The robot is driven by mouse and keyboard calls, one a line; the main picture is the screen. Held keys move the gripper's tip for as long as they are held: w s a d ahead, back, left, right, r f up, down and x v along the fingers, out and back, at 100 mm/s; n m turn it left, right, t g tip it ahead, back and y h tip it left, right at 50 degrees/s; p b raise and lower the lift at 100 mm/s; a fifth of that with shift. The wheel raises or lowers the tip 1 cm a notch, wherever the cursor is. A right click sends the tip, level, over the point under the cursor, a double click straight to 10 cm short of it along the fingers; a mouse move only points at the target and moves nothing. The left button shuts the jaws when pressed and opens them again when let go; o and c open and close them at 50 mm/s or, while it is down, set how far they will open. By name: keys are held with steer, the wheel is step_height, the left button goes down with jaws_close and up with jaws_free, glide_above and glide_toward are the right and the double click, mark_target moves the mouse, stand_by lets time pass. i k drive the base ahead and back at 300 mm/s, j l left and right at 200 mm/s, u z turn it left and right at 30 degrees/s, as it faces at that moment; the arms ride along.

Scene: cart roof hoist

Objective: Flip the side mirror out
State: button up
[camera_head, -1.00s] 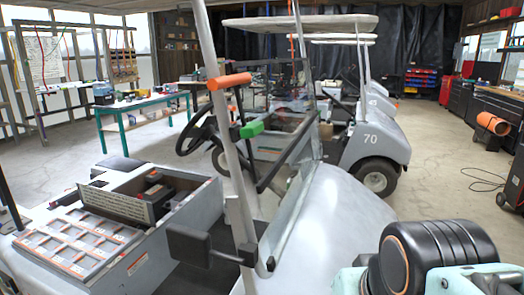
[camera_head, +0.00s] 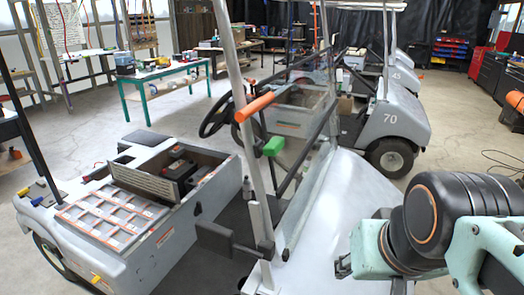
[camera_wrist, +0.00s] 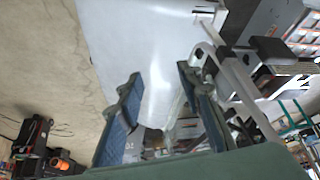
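The side mirror (camera_head: 213,238) is a small dark rectangular panel on a short arm at the foot of the near cart's windshield post (camera_head: 250,150). It points left, toward the seat side of the post. In the wrist view, a dark block (camera_wrist: 270,48) beside the pale post may be the mirror, but I cannot tell for certain. My gripper (camera_wrist: 160,78) is open and empty, its two blue-padded fingers apart over the pale cart hood (camera_wrist: 150,35). It touches neither post nor mirror. In the head view, my arm at lower right hides most of the gripper.
An orange grip (camera_head: 255,105) and a green grip (camera_head: 272,147) sit on the windshield frame. The near cart's hood (camera_head: 335,200) lies between the post and my arm.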

mark_target(215, 238)
steer(key=j, duration=1.65)
steer(key=k+j+u, duration=0.25)
steer(key=u, duration=0.15)
steer(key=k+j+u, duration=0.4)
steer(key=i+l+z, duration=0.65)
steer(key=z, duration=0.2)
